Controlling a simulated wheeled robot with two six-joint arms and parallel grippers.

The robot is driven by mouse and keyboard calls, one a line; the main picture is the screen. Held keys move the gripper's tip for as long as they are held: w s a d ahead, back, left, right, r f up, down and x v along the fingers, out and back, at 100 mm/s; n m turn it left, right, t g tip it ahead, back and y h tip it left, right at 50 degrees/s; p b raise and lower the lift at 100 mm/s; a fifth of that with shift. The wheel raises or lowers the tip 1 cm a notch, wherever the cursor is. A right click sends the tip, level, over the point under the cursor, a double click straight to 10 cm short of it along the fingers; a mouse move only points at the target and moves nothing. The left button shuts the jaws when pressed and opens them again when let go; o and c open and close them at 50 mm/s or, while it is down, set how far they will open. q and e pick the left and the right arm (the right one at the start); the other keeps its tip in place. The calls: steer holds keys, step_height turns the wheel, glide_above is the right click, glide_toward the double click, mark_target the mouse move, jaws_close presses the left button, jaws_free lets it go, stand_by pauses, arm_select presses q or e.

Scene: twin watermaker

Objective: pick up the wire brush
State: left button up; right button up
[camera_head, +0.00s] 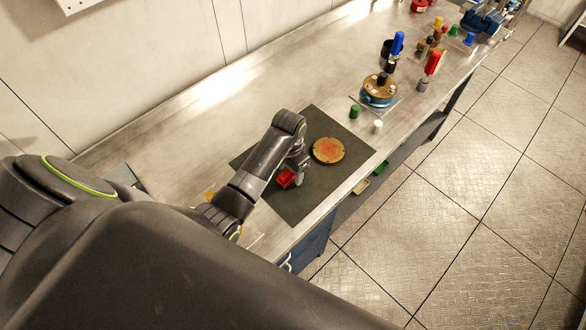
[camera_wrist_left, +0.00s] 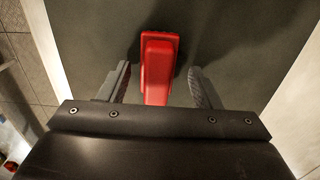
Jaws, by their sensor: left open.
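A red object, seemingly the wire brush (camera_head: 286,178), lies on the dark mat (camera_head: 314,195). In the left wrist view, the red brush (camera_wrist_left: 158,68) lies lengthwise between the two fingers, with a gap on each side. Its bristles cannot be made out. My left gripper (camera_head: 298,178) is just over the mat beside and above the brush, partly hidden by its own wrist. In the wrist view, the left gripper (camera_wrist_left: 160,75) is open around the brush and not touching it. My right gripper is not in view.
A round orange-brown disc (camera_head: 328,150) lies on the mat to the right of my left gripper. A green cap (camera_head: 355,111) and a white one (camera_head: 378,126) stand beyond it. A blue and brass pot-like part (camera_head: 378,91) and a red-handled tool (camera_head: 431,66) stand farther along the metal bench.

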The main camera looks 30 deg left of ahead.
mark_target(288, 170)
arm_select(q)
steer(key=shift+s+r, duration=0.15)
steer(key=shift+s, duration=0.05)
steer(key=shift+s+r, duration=0.1)
steer(key=shift+s, duration=0.2)
steer(key=shift+c, duration=0.5)
steer(key=shift+s, duration=0.1)
steer(key=c, duration=0.5)
steer(key=shift+c, duration=2.6)
steer(key=shift+w+r, duration=0.25)
steer(key=shift+r, duration=0.1)
step_height(288, 170, up, 6)
steer(key=shift+f+b, duration=0.1)
steer(key=shift+b, duration=0.75)
step_height(288, 170, up, 3)
steer(key=shift+f+p, duration=0.1)
steer(key=shift+p, duration=0.6)
steer(key=shift+r, duration=0.35)
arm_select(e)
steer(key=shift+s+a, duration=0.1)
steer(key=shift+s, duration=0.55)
